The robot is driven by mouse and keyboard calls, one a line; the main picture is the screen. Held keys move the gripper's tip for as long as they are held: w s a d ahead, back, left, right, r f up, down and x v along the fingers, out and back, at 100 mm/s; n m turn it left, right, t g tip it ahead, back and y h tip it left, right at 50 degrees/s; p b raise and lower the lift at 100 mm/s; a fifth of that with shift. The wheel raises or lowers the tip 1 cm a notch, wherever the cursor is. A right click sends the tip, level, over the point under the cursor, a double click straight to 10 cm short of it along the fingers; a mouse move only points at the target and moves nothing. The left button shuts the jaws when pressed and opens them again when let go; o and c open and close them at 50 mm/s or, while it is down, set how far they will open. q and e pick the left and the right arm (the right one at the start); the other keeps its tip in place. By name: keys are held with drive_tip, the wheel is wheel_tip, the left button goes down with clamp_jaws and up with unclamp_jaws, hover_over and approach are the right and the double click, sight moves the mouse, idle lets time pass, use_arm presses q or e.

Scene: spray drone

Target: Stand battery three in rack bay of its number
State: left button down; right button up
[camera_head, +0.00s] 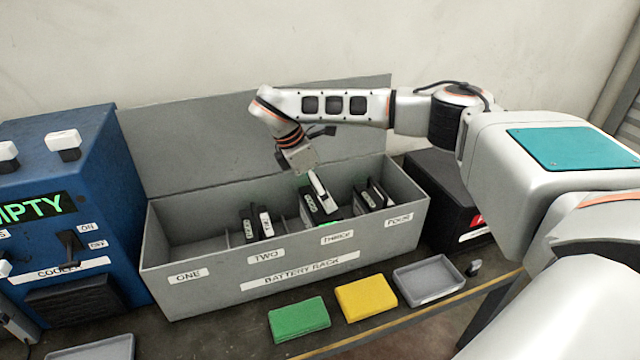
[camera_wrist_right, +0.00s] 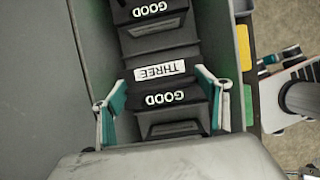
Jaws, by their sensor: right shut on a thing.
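The grey battery rack (camera_head: 290,284) has bays labelled ONE, TWO, THREE and FOUR. My right gripper (camera_head: 316,186) reaches down into the rack behind the THREE label. In the right wrist view, its teal fingers (camera_wrist_right: 163,95) are shut on the sides of a dark battery (camera_wrist_right: 170,112) marked GOOD. Another GOOD battery (camera_wrist_right: 150,12) stands just beyond.
Batteries stand in bay two (camera_head: 258,226) and bay four (camera_head: 372,196); bay one looks empty. A blue cooler (camera_head: 75,215) stands left of the rack and a black case (camera_head: 452,205) right. Green (camera_head: 299,319) and yellow (camera_head: 366,298) pads and a grey tray (camera_head: 429,279) lie in front.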

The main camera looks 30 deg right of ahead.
sight(319, 201)
drive_tip(key=shift+w+f, duration=0.1)
drive_tip(key=shift+f, duration=1.45)
drive_tip(key=o, duration=2)
drive_tip(key=shift+f, duration=0.15)
drive_tip(key=shift+c, duration=0.2)
use_arm(q)
drive_tip(key=shift+s+a, duration=0.1)
drive_tip(key=shift+a, duration=0.25)
use_arm(e)
drive_tip(key=shift+o, duration=0.6)
drive_tip(key=shift+s, duration=0.2)
use_arm(q)
drive_tip(key=shift+f, duration=0.1)
use_arm(e)
drive_tip(key=shift+w+a+r, duration=0.15)
drive_tip(key=shift+a+r, duration=0.05)
drive_tip(key=shift+r, duration=0.25)
use_arm(q)
drive_tip(key=shift+w+d+r+t+h+b, duration=0.15)
drive_tip(key=shift+w+d+r+b, duration=0.15)
drive_tip(key=shift+d, duration=0.2)
drive_tip(key=shift+w+d+r+t+h+b, duration=0.1)
drive_tip(key=shift+w+d+t+h+b, duration=0.05)
drive_tip(key=shift+d+b, duration=0.3)
use_arm(e)
drive_tip(key=s+v, duration=0.1)
drive_tip(key=v, duration=1)
drive_tip(key=shift+w, duration=0.5)
